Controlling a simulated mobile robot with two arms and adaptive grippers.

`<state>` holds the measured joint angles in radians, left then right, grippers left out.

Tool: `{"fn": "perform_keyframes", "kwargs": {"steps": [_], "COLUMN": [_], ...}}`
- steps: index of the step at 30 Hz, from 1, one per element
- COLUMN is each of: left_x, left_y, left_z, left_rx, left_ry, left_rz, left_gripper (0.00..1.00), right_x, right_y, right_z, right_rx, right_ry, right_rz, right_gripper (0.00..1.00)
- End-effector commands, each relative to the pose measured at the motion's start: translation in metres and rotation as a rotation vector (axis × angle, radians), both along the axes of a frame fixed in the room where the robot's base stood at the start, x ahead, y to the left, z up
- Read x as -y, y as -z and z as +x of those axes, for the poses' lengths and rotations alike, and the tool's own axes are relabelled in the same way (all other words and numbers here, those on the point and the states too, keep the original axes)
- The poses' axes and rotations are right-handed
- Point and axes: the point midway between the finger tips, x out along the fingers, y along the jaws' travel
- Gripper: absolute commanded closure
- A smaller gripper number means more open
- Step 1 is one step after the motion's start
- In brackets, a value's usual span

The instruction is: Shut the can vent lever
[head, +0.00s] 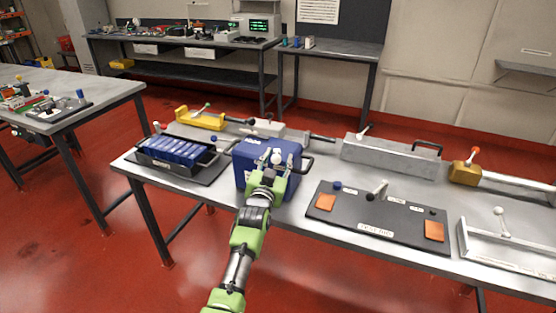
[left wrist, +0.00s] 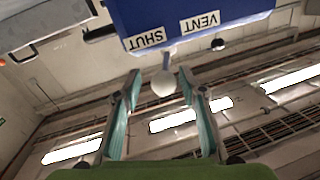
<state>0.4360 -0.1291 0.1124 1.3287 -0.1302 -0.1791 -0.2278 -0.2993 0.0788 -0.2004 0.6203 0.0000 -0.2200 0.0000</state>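The blue can (head: 250,150) stands on the workbench, with a dark handle at each side. Its front face shows in the left wrist view (left wrist: 240,8), with a SHUT label (left wrist: 147,38) and a VENT label (left wrist: 201,23). The vent lever, with a white ball end (left wrist: 164,84), sticks out near the gap between the labels. My left gripper (head: 275,162) is in front of the can. In the left wrist view its fingers (left wrist: 159,80) are open, one on each side of the white ball, with visible gaps. My right gripper is not in view.
A black tray of blue cells (head: 175,152) stands left of the can. A dark board with orange pads (head: 345,213) lies to the right. Behind are a yellow fixture (head: 200,120) and a grey box (head: 390,157). A white-knobbed tray (head: 500,240) is at far right.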

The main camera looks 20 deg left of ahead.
Motion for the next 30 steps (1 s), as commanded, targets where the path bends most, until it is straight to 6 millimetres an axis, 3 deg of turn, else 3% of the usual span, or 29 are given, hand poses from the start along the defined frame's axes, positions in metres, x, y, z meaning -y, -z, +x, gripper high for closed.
{"fn": "perform_keyframes", "kwargs": {"steps": [8,21,30], "left_x": [0.001,0.009,0.011], "left_y": [0.002,0.002,0.0], "left_z": [-0.017,-0.096,-0.118], "left_rx": [-0.002,-0.002,0.0], "left_ry": [-0.001,0.002,0.002], "left_rz": [0.001,0.0,0.0], "left_gripper": [0.62,0.62,0.62], "right_x": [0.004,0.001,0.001], "right_y": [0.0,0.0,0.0], "right_z": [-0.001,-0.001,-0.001], "right_rx": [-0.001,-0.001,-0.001], "right_ry": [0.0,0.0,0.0], "right_rz": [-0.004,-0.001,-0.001], "right_gripper": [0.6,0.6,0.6]}}
